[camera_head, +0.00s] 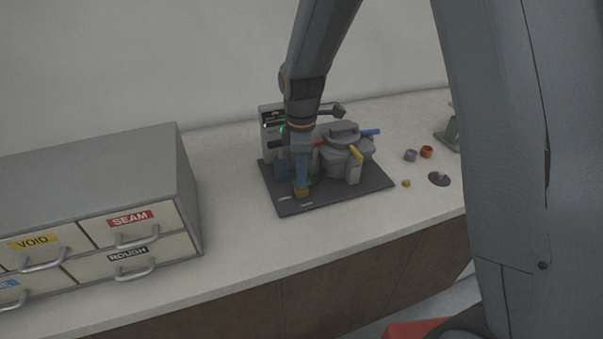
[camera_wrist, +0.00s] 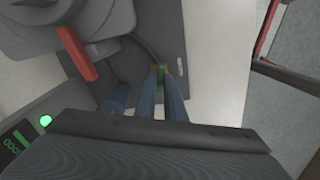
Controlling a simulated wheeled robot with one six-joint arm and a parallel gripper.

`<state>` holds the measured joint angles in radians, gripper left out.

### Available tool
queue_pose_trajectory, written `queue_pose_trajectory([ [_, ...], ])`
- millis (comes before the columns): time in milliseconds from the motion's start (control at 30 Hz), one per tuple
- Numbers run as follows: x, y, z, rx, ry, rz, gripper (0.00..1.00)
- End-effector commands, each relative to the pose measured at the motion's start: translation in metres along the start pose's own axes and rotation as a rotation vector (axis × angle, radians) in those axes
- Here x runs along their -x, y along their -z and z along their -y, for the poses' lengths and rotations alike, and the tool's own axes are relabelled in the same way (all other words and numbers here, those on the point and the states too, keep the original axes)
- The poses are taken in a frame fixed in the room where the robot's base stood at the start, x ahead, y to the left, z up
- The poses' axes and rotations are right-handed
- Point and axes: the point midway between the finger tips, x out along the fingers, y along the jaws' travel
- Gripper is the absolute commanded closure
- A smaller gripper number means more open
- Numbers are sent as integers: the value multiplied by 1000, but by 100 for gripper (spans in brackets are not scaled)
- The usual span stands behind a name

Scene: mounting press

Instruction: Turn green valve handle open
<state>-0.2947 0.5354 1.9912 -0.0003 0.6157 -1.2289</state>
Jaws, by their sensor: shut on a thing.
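My gripper (camera_wrist: 159,72) points down at the dark base plate of the press, with its two blue fingers close together. It is shut on the green valve handle (camera_wrist: 162,67), of which only a small green piece shows between and beside the fingertips in the wrist view. In the head view my gripper (camera_head: 301,190) is low over the front left of the plate (camera_head: 335,201), and the green handle cannot be made out there. The grey mounting press (camera_head: 340,158) stands right of my gripper. How far the valve is turned cannot be told.
A blue cylinder (camera_wrist: 117,98) stands close beside my fingers. A control box (camera_head: 269,118) is behind. A drawer cabinet (camera_head: 187,190) stands left; small parts lie right.

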Motion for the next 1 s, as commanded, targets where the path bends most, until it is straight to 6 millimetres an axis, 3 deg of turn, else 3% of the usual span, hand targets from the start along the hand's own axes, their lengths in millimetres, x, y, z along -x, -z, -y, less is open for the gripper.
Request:
queue_pose_trajectory([
  [500, 2, 1, -1, 291, -4, -2, 100],
  [1000, 2, 2, -1, 328, -4, -2, 100],
])
